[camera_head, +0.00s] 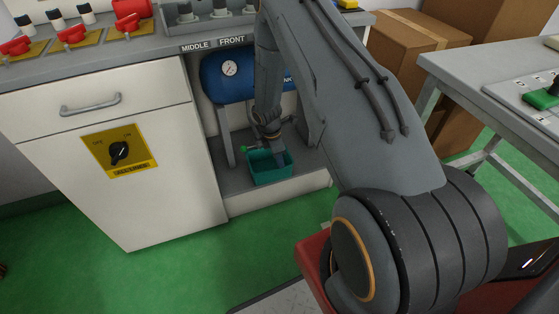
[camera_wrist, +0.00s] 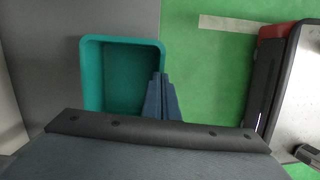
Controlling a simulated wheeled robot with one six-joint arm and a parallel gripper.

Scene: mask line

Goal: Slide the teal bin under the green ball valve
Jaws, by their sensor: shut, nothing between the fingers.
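The teal bin (camera_head: 271,177) stands upright on the grey floor of the open bay, below the blue tank. In the wrist view the bin (camera_wrist: 118,72) is empty. The small green valve handle (camera_head: 243,149) shows at the bin's back left in the head view; the rest of the valve is mostly hidden. My gripper (camera_head: 281,156) points down at the bin's right part. In the wrist view my gripper (camera_wrist: 158,78) is shut and empty, its fingertips overlapping the bin's right wall near the lower corner. I cannot tell whether they touch it.
The blue tank (camera_head: 225,80) with a gauge hangs above the bin. A white cabinet (camera_head: 150,200) closes off the bay's left side. A low white sill (camera_head: 300,190) runs along the bay's front. Green floor (camera_head: 190,270) lies open before it.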

